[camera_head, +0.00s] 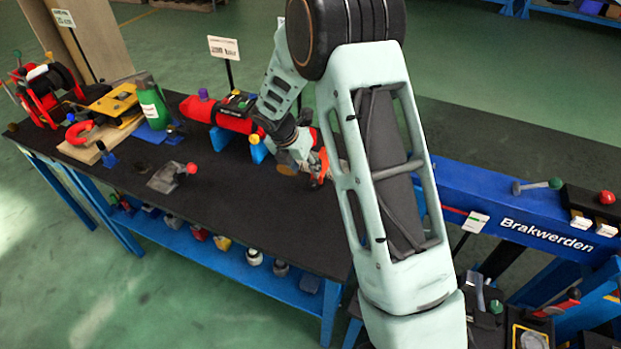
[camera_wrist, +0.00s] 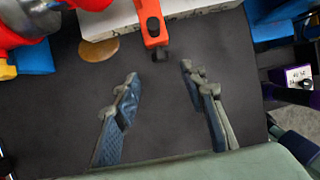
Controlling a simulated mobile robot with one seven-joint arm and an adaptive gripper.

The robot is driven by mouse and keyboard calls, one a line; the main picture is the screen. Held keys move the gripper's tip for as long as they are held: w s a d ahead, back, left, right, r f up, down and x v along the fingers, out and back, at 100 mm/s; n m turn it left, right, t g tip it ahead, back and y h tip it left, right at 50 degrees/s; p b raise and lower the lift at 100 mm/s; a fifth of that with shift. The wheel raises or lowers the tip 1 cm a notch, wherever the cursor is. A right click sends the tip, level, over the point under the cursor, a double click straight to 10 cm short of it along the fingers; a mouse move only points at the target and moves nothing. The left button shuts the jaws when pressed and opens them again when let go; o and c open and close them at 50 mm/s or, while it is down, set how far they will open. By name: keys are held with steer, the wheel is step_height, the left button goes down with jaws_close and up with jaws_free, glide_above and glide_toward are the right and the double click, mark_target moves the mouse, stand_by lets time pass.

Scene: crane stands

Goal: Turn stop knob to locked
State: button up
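My gripper (camera_wrist: 158,76) is open in the wrist view, its two fingers apart over the dark table top with nothing between them. An orange-red handle-like part with a dark tip (camera_wrist: 153,28) lies just beyond the fingertips, apart from them. In the head view my gripper is at the right part of the table, mostly hidden by my arm. A red knob (camera_head: 191,168) stands on a grey plate on the table. Another red knob (camera_head: 606,198) is on a black box on the blue beam at right. I cannot tell which is the stop knob, or any knob's setting.
The dark table (camera_head: 240,215) has bare room at front. A red cylinder (camera_head: 222,115) on blue supports, a green bottle (camera_head: 151,100) and a red reel (camera_head: 48,90) stand along its back and left. The blue "Brakwerden" beam (camera_head: 470,205) is at right. A white block (camera_wrist: 115,20) borders the orange-red part.

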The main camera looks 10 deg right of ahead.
mark_target(313, 182)
steer(key=x, duration=0.9)
steer(key=shift+w+d+f+p, duration=0.1)
steer(key=shift+f+p, duration=0.2)
steer(key=shift+f, duration=0.05)
jaws_close()
